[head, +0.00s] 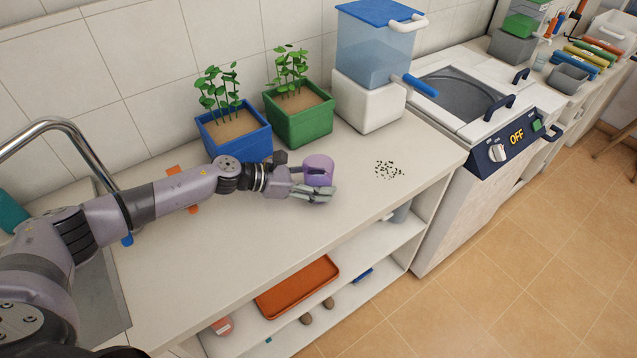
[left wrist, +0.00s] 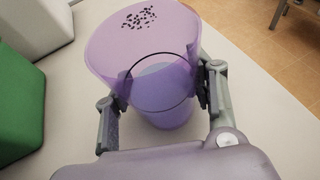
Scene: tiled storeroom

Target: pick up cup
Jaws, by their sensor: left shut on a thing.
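A purple cup (head: 319,168) is on or just above the white counter in the head view, in front of the green planter. My left gripper (head: 312,186) reaches it from the left and is shut on it. In the left wrist view the cup (left wrist: 143,65) is see-through, and the fingers of my left gripper (left wrist: 158,98) press on its two sides. I cannot tell whether the cup's base touches the counter. My right gripper is not in view.
A blue planter (head: 237,137) and a green planter (head: 299,119) stand close behind the gripper. A blue-lidded dispenser (head: 374,55) is behind to the right. Dark seeds (head: 388,170) lie on the counter (head: 345,235) right of the cup. A sink is under my arm.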

